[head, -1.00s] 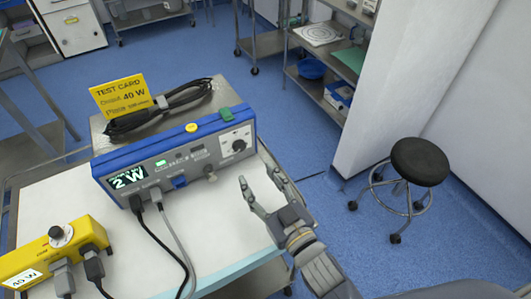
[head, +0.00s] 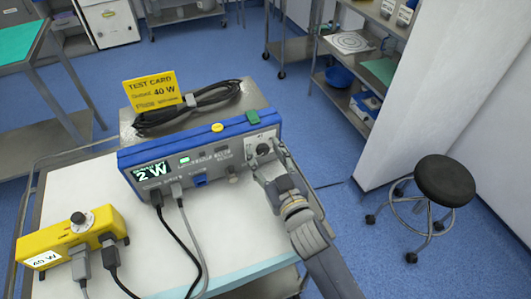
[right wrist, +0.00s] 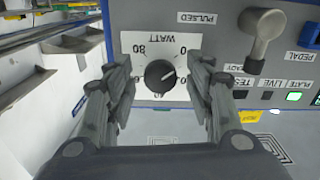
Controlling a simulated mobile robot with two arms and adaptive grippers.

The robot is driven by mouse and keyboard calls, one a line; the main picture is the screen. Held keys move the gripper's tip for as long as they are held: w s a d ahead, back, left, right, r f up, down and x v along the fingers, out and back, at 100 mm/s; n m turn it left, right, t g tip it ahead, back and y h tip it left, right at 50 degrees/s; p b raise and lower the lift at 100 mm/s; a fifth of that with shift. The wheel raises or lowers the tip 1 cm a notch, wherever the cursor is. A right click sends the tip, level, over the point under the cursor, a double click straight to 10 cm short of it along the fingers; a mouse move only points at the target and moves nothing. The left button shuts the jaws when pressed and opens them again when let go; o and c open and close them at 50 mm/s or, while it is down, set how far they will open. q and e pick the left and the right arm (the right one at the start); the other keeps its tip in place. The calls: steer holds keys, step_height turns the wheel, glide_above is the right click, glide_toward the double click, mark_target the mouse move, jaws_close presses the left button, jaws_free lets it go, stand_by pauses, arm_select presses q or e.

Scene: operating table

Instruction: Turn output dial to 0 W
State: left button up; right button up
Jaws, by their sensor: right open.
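The output dial (right wrist: 160,76) is a black round knob on a white scale plate marked WATT, upside down in the right wrist view. In the head view the dial (head: 263,149) sits at the right end of the blue and grey unit (head: 215,160), partly behind my gripper. The unit's display (head: 152,171) reads 2 W. My right gripper (head: 267,162) is open in front of the dial. In the right wrist view its fingers (right wrist: 160,85) stand on either side of the knob, with gaps to it. My left gripper is not in view.
A yellow box (head: 70,236) with its own knob and a 40 W label stands at the table's left. Cables run from both boxes over the white table top (head: 235,235). A yellow test card (head: 150,98) and coiled black cable (head: 188,108) are on the unit.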

steer(key=shift+w, duration=0.1)
steer(key=shift+c, duration=0.9)
steer(key=c, duration=0.9)
steer(key=shift+n+p, duration=0.3)
steer(key=shift+n, duration=0.5)
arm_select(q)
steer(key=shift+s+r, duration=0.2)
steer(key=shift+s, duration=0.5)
arm_select(e)
steer(key=o, duration=1.1)
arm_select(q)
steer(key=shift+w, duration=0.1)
